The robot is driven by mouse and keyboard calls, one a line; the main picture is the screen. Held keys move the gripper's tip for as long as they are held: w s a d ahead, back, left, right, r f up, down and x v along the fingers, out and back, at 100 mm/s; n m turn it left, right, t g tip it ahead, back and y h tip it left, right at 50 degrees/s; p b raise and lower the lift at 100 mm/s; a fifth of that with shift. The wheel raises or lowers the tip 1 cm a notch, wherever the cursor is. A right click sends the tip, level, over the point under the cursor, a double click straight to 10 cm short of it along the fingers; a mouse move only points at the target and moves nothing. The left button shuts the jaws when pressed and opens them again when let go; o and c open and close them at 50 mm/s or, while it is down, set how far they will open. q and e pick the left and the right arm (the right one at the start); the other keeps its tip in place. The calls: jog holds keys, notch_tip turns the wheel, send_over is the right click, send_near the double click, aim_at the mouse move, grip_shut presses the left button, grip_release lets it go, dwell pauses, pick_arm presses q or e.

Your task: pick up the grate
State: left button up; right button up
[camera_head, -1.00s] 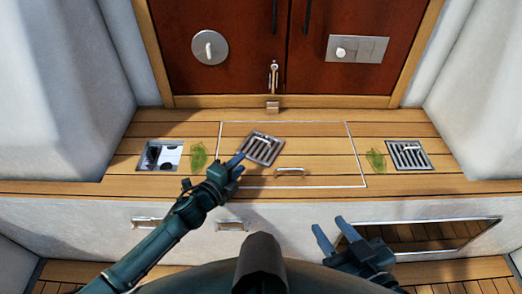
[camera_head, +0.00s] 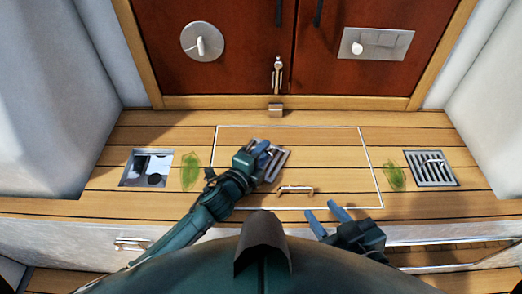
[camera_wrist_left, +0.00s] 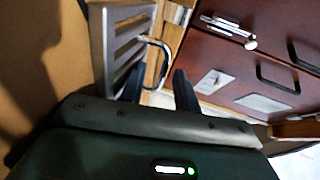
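A grey slatted grate (camera_head: 280,165) lies on the wooden deck inside the white-outlined hatch panel, partly hidden by my left gripper. My left gripper (camera_head: 262,150) is over it. In the left wrist view its two fingers (camera_wrist_left: 160,80) are apart, and the grate (camera_wrist_left: 108,45) stands at upper left with its curved metal handle (camera_wrist_left: 158,48) showing near and between the fingertips. I cannot tell whether they touch. My right gripper (camera_head: 328,213) is open and empty near the deck's front edge.
A square opening (camera_head: 147,169) with a metal rim is at the left of the deck. Green clumps (camera_head: 191,170) and (camera_head: 394,176) lie beside the opening and the right grate. A hatch handle (camera_head: 295,190) stands in front of the grate. Red-brown doors (camera_head: 225,70) rise behind.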

pick_arm(q)
jog(key=shift+w, duration=0.1)
jog(key=shift+s, duration=0.2)
jog(key=c, duration=0.5)
grip_shut()
jog(key=shift+r, duration=0.15)
